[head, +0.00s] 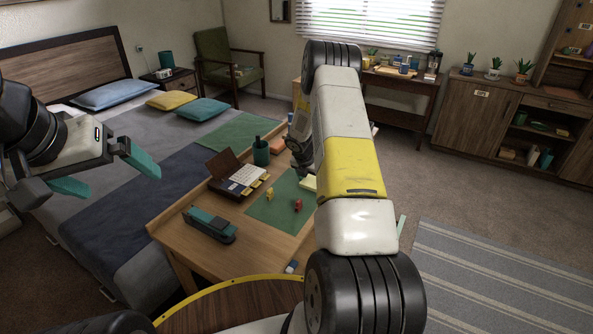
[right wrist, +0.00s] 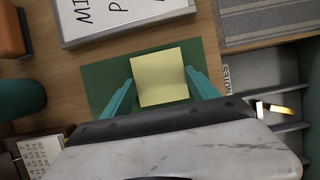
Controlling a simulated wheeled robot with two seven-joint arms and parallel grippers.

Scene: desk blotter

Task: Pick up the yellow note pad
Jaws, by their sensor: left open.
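The yellow note pad (right wrist: 160,77) lies flat on the green blotter (right wrist: 97,75) in the right wrist view. In the head view a pale corner of the pad (head: 309,183) shows beside my right arm, which hides the rest. My right gripper (right wrist: 160,77) has its two teal fingers apart, one on each side of the pad. Whether they touch its edges I cannot tell. In the head view my right arm mostly covers that gripper. My left gripper (head: 106,174) is open and empty, above the bed at the left.
On the desk (head: 170,231) are a teal stapler (head: 209,225), a calendar (head: 243,178), a dark green pen cup (head: 261,153) and small red (head: 298,206) and yellow (head: 269,194) figures. A lettered board (right wrist: 120,15) lies just beyond the blotter in the right wrist view.

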